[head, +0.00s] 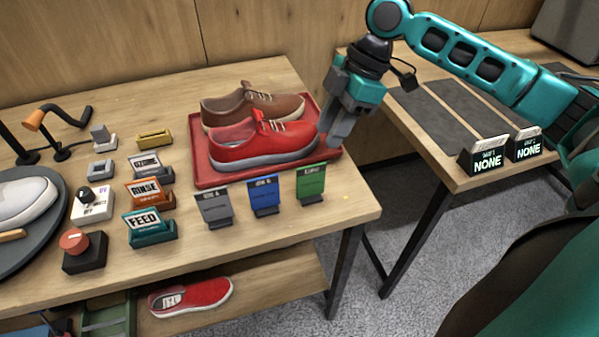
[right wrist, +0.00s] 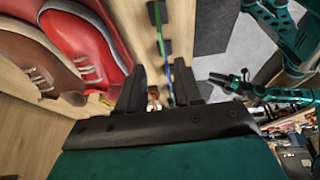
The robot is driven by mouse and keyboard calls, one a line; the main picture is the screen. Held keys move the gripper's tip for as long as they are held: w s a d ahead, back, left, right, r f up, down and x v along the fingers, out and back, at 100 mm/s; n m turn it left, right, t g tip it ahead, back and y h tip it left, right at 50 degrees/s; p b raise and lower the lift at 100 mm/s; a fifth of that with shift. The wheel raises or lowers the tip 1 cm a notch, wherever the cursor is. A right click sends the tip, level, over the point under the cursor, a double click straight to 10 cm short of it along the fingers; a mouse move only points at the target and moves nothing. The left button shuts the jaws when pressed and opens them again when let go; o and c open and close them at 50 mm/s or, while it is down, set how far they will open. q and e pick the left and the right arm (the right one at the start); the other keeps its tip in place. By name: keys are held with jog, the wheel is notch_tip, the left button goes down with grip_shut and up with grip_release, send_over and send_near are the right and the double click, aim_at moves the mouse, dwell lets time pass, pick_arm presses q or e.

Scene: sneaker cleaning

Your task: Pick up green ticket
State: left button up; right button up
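The green ticket (head: 311,184) stands upright in a small dark holder near the front right of the table, to the right of the blue ticket (head: 263,196) and the grey ticket (head: 213,207). In the right wrist view the green ticket (right wrist: 157,22) shows as a thin edge beyond my fingers. My right gripper (head: 336,128) is above the right end of the red tray, up and right of the green ticket and apart from it. Its two fingers (right wrist: 162,88) are spread with nothing held.
A red tray (head: 203,175) behind the tickets holds a red sneaker (head: 262,143) and a brown sneaker (head: 250,105). Labelled blocks (head: 150,227) stand to the left. A second table (head: 440,151) is at the right, across a gap. Another red shoe (head: 191,297) lies on the lower shelf.

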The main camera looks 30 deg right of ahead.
jog(key=x, duration=0.6)
send_over(307, 196)
notch_tip(307, 196, down, 6)
jog(key=shift+w+d+r+b, duration=0.1)
jog(key=shift+b, duration=0.3)
grip_shut()
